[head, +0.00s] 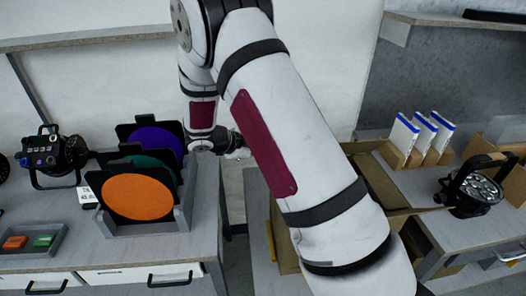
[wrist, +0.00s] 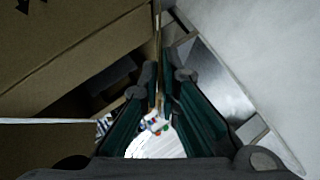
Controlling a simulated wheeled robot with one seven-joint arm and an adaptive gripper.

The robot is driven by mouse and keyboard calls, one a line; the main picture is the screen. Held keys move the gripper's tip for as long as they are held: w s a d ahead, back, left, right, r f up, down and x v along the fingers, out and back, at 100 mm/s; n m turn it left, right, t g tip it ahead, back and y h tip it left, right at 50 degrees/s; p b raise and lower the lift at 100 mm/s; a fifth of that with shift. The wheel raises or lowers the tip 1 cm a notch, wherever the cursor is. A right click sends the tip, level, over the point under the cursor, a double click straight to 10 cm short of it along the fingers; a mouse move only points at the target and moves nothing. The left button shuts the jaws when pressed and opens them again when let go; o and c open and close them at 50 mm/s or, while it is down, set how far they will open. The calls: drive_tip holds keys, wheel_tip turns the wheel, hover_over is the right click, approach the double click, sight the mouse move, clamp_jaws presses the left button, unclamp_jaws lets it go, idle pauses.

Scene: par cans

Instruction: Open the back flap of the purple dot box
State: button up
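A cardboard box (head: 376,184) stands behind my arm in the head view, and most of it is hidden. In the wrist view its brown cardboard (wrist: 60,60) fills the upper left, with part of a black printed mark at the top corner. No purple dot shows on it. My gripper (wrist: 167,76) has its two teal fingers apart. A thin upright cardboard edge (wrist: 157,45), seen nearly edge-on, runs down between the fingertips, closer to the left one. I cannot tell whether it touches a finger. In the head view my gripper (head: 236,150) is partly hidden by my arm.
A grey bench on the left holds a rack (head: 180,205) of coloured round filters, a black lamp (head: 48,155) and a tray (head: 30,241). On the right bench stand a box of white-and-blue packs (head: 420,140) and a par can (head: 472,185). A pale wall is behind.

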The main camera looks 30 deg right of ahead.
drive_tip(key=shift+o, duration=1.4)
drive_tip(key=shift+a, duration=0.1)
drive_tip(key=v, duration=1.2)
